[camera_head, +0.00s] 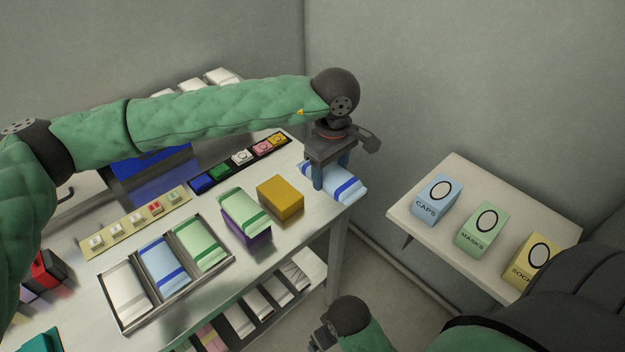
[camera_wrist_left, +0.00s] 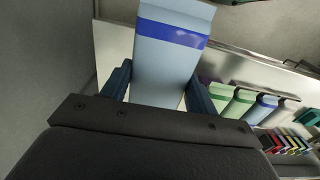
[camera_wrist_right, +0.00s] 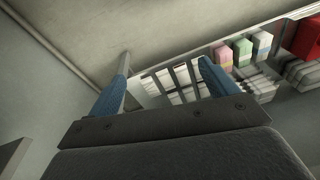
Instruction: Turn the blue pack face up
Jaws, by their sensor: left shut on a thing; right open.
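The blue pack (camera_head: 346,187) is pale blue with a darker blue band, at the far right corner of the metal table. My left gripper (camera_head: 331,184) points down over it and is shut on it. In the left wrist view the pack (camera_wrist_left: 168,62) lies between the two fingers (camera_wrist_left: 160,88), its banded end reaching beyond them. I cannot tell whether it touches the table, nor which face is up. My right gripper (camera_wrist_right: 160,82) is open and empty, low in front of the table; in the head view it shows near the bottom (camera_head: 322,335).
A mustard box (camera_head: 280,198) and a green pack on a purple block (camera_head: 244,212) stand left of the blue pack. A tray (camera_head: 128,318) holds white, blue and green packs. A side shelf (camera_head: 408,217) carries caps, masks and socks boxes. A lower shelf holds white packs.

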